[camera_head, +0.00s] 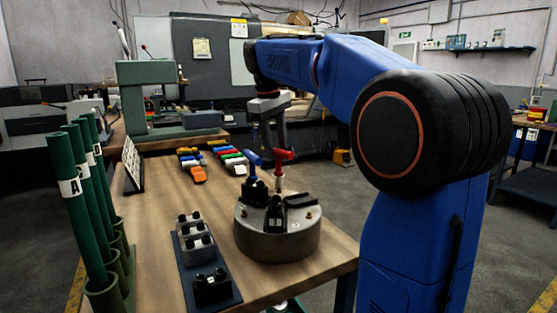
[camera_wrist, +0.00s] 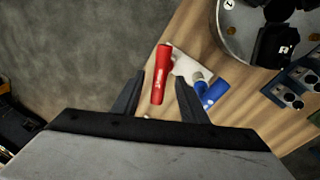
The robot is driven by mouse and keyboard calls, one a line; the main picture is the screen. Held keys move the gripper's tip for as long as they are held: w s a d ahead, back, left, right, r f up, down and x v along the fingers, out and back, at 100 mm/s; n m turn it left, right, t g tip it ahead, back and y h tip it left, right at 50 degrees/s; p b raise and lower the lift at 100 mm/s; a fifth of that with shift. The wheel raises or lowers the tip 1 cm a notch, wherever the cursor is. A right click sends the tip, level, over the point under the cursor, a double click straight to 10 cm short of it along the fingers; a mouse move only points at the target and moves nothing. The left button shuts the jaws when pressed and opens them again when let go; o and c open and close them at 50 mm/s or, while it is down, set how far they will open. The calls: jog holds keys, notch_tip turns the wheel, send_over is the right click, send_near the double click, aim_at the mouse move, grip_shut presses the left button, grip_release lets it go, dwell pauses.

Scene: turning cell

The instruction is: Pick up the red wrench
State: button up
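The red wrench (camera_head: 283,155) stands upright behind the chuck, with a red crossbar handle on top of a shaft. In the wrist view the red wrench (camera_wrist: 161,75) shows between my two fingers, with a gap on each side. My gripper (camera_head: 268,145) points down just above it and is open and empty; it also shows in the wrist view (camera_wrist: 162,92). A blue wrench (camera_head: 252,160) stands close on the left in the head view; in the wrist view it (camera_wrist: 211,94) is just right of my right finger. The wrenches' lower ends are partly hidden.
The round metal chuck (camera_head: 275,243) with dark jaws is in front of the wrenches. A dark tray (camera_head: 213,268) with jaw blocks lies to its left. Green tubes (camera_head: 75,200) stand at the left, and coloured pieces (camera_head: 198,173) lie behind. The wooden bench (camera_head: 165,215) is clear between them.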

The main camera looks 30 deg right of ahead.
jog(key=shift+f, duration=0.2)
dwell(0.3)
grip_shut()
jog(key=shift+r, duration=0.15)
